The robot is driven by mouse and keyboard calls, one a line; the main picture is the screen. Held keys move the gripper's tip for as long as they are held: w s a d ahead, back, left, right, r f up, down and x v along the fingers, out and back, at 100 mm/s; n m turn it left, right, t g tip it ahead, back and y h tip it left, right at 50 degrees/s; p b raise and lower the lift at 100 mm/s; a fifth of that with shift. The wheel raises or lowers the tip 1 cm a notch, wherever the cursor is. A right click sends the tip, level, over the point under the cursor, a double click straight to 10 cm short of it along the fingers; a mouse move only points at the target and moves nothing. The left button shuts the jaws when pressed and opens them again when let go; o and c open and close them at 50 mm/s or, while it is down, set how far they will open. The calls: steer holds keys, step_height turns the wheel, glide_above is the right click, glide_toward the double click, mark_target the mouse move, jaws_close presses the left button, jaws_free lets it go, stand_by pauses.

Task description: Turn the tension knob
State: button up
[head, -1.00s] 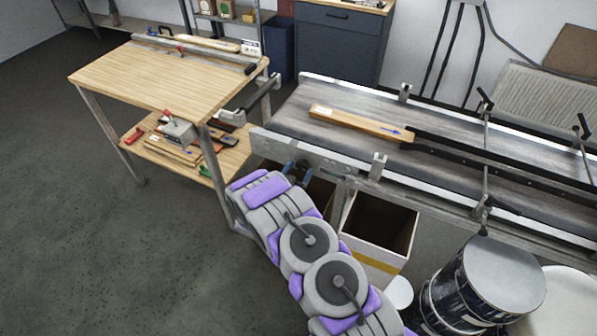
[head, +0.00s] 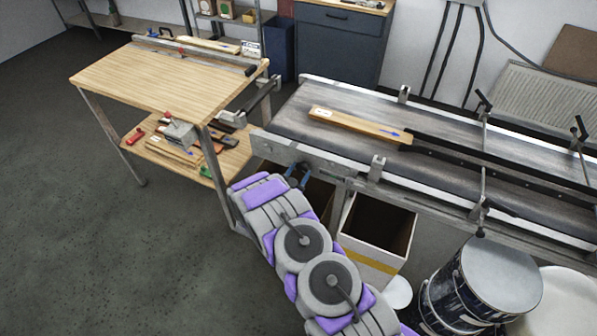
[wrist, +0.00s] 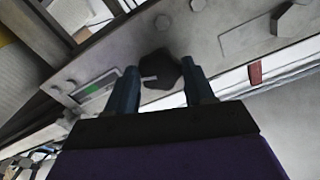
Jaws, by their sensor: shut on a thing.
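The tension knob (wrist: 160,72) is dark, with a short white mark, and sits on the conveyor's grey side plate in the wrist view. My gripper (wrist: 161,75) is shut on it, one blue finger on each side. In the head view my gripper (head: 298,174) is at the near side plate, at the left end of the conveyor (head: 305,150). The knob itself cannot be made out there. A small window with a green patch (wrist: 95,87) is left of the knob in the wrist view.
A wooden strip (head: 358,124) with a blue arrow lies on the belt. An open box (head: 372,262) and a drum (head: 482,285) stand below the conveyor, right of my arm. A wooden-topped table (head: 165,75) stands at left. The floor at left is clear.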

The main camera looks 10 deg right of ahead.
steer(key=o, duration=1)
steer(key=shift+o, duration=0.2)
steer(key=shift+a, duration=0.1)
steer(key=p+v, duration=0.2)
steer(key=v, duration=1.5)
steer(key=shift+a, duration=0.15)
